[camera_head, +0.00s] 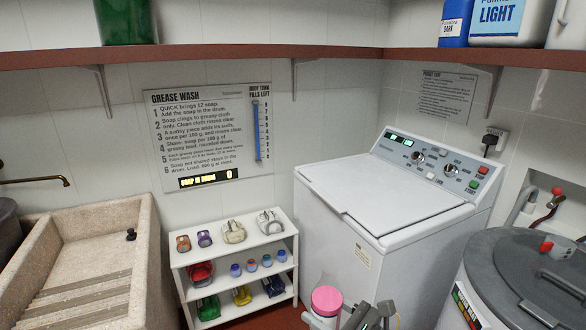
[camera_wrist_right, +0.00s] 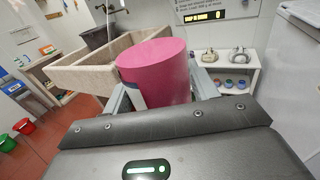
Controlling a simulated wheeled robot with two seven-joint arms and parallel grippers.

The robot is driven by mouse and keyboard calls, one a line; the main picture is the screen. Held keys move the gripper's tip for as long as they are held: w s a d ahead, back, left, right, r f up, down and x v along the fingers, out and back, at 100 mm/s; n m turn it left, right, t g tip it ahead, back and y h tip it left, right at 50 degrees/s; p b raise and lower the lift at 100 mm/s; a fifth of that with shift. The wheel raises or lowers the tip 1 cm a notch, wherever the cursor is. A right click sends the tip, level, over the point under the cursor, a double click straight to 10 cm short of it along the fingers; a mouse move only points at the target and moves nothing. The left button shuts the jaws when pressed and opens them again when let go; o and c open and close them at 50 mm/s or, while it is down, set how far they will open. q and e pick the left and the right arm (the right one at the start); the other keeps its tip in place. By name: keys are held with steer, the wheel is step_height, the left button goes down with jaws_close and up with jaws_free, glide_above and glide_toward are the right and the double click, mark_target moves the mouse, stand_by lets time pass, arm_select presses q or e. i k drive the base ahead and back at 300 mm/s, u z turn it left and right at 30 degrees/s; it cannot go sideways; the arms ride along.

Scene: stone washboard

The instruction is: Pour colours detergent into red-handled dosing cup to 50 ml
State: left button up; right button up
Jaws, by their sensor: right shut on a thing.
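My right gripper (camera_head: 346,318) is at the bottom edge of the head view, in front of the white washer. It is shut on a container with a wide pink top (camera_head: 326,299); its lower part is cut off by the frame. In the right wrist view the pink top (camera_wrist_right: 157,68) stands between the two fingers (camera_wrist_right: 163,98), with a bit of pale label at its left. I cannot read whether it is the colours detergent. I cannot single out the red-handled dosing cup; small coloured items stand on the white rack (camera_head: 262,237). My left gripper is not in view.
The washer (camera_head: 350,200) stands at centre right, a grey lidded drum (camera_head: 500,250) at lower right, and a stone washboard sink (camera_head: 100,225) at left. Blue and white detergent containers (camera_head: 496,22) stand on the high shelf. A red tap (camera_head: 556,192) is at the right wall.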

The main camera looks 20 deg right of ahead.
mark_target(558, 247)
steer(key=z, duration=0.85)
steer(key=i, duration=0.7)
steer(key=z, duration=0.7)
